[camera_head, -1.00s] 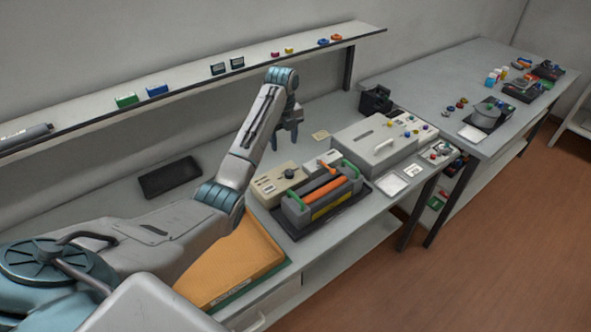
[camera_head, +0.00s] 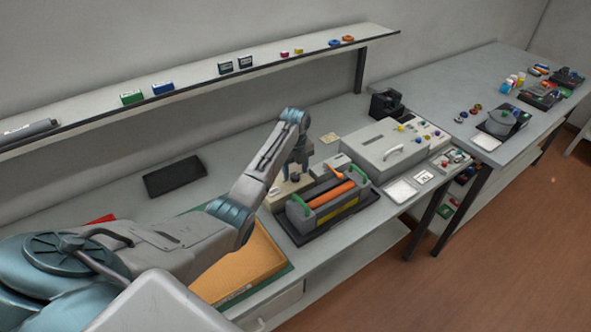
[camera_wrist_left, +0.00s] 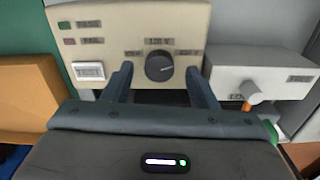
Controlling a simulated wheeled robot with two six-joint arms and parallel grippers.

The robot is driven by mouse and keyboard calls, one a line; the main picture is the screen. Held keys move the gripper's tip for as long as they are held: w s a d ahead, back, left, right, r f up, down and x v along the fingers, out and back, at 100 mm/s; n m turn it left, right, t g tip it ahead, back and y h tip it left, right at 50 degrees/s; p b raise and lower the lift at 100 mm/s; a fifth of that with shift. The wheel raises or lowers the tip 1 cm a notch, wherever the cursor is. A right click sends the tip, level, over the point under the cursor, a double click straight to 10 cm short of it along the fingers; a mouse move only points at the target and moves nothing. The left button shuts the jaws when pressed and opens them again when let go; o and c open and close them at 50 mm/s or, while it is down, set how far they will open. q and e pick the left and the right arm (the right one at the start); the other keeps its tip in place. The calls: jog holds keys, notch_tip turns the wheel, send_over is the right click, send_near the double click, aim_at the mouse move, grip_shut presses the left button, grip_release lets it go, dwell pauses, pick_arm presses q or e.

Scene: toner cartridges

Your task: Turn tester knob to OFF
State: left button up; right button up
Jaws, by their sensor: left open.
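The tester is a beige box (camera_wrist_left: 110,25) with a dark round knob (camera_wrist_left: 159,67) on its front panel, seen in the left wrist view. Small labels sit to the left of, above and to the right of the knob; I cannot read them surely. A white button (camera_wrist_left: 89,71) and two small lamps are at the panel's left. My left gripper (camera_wrist_left: 160,80) is open, its two fingers on either side of the knob with gaps between. In the head view my left gripper (camera_head: 297,172) is over the tester (camera_head: 283,196) and hides its knob. My right gripper is not in view.
A grey box with a small knob (camera_wrist_left: 252,92) stands right of the tester. A toner cartridge with an orange bar (camera_head: 335,193) lies in front on a black tray. An orange tray (camera_head: 262,268) is at the left, and a shelf (camera_head: 200,78) runs behind.

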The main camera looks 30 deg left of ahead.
pick_arm(q)
jog(key=shift+s+f, duration=0.1)
jog(key=shift+f, duration=0.55)
jog(key=c, duration=1)
jog(key=shift+o, duration=0.2)
